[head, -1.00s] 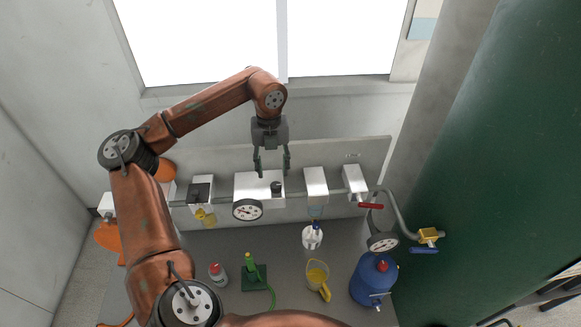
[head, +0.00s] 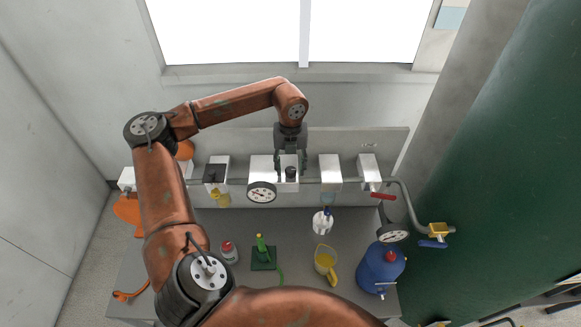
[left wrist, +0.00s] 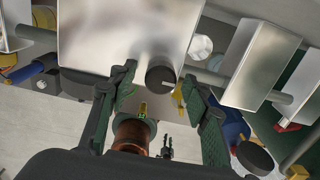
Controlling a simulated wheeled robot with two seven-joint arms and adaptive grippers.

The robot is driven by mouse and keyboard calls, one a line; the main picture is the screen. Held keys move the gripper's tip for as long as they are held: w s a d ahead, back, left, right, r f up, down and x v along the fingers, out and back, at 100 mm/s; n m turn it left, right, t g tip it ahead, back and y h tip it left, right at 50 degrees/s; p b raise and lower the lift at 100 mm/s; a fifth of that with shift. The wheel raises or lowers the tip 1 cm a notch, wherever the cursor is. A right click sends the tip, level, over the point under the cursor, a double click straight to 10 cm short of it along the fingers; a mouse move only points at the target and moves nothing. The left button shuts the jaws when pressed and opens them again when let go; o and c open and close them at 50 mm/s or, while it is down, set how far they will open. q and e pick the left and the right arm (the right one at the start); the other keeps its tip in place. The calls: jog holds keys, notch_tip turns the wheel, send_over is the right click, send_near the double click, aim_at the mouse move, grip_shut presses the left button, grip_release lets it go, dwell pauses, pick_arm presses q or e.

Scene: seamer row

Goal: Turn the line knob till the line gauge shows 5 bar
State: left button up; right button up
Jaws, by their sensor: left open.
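My left gripper (head: 291,176) is open, one finger on each side of the knob. In the left wrist view the knob (left wrist: 160,79) shows between the open fingers (left wrist: 160,74), with a visible gap at least on the right side; I cannot tell whether either finger touches it. A round white gauge (head: 262,192) hangs at the front of the same box, its dial too small to read. My right gripper is not in view.
Other white boxes (head: 330,168) stand along the pipe, one beside a red lever (head: 383,196). A second gauge (head: 393,234) is at the right. A white bottle (head: 322,222), yellow jug (head: 326,262) and blue container (head: 380,268) stand on the grey bench (head: 215,285).

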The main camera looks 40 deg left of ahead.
pick_arm(q)
jog(key=shift+c, duration=0.3)
jog(key=c, duration=1.1)
jog(key=shift+m, duration=0.3)
jog(key=shift+m+b, duration=0.7)
jog(key=shift+m, duration=0.2)
jog(key=m+b, duration=0.1)
jog(key=m, duration=0.1)
jog(key=shift+m, duration=0.4)
jog(key=m+b, duration=0.1)
jog(key=m, duration=0.2)
jog(key=shift+m+b, duration=0.45)
jog(key=shift+m, duration=1.25)
jog(key=shift+r, duration=0.1)
